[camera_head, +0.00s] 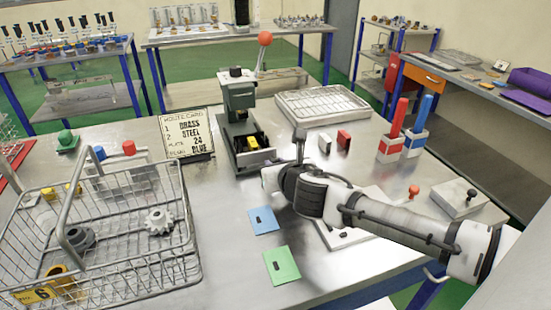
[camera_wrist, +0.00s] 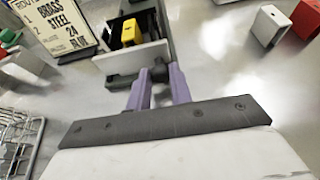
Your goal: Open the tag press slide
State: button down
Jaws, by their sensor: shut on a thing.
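The tag press (camera_head: 239,97) is a grey-green machine with a red-balled lever, standing on the metal table. Its slide (camera_head: 256,157) sticks out at the front, and a yellow block (camera_head: 252,142) sits in its dark tray. In the wrist view the slide's pale front plate (camera_wrist: 117,58) is just beyond my gripper (camera_wrist: 158,74), with the yellow block (camera_wrist: 131,33) behind it.
A route card (camera_head: 189,135) stands left of the press. A wire basket (camera_head: 110,262) fills the left front. A white tray (camera_head: 322,105), small red (camera_head: 344,139) and white (camera_head: 324,143) blocks are to the right. Blue (camera_head: 264,221) and green (camera_head: 281,265) plates lie in front.

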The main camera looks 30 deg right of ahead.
jog(key=shift+s+a, duration=0.15)
jog(key=shift+s, duration=0.4)
jog(key=c, duration=1.3)
grip_release()
jog(key=shift+o, duration=0.2)
jog(key=shift+r, duration=0.1)
